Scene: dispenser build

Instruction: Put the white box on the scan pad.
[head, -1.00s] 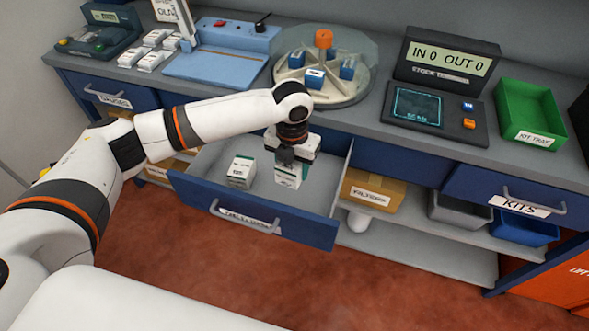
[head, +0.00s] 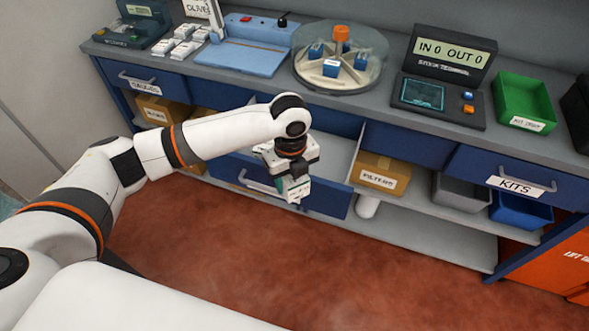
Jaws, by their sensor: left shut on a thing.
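My left gripper (head: 287,172) points down and is shut on a white box (head: 295,190) with a green-teal side and small dark print. The box hangs in front of the blue drawer front (head: 325,197), above the red floor and lower than the counter top. The scan pad, a dark console with a teal-edged screen (head: 422,95), lies on the counter to the right, well apart from the box. Nothing rests on its screen. My arm and gripper hide much of the drawer's inside. My right gripper is not in view.
A terminal reading IN 0 OUT 0 (head: 447,52) stands behind the pad. A green kit tray (head: 525,97) is to its right, and a round carousel (head: 338,80) to its left. The counter's front edge lies between box and pad. The floor in front is clear.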

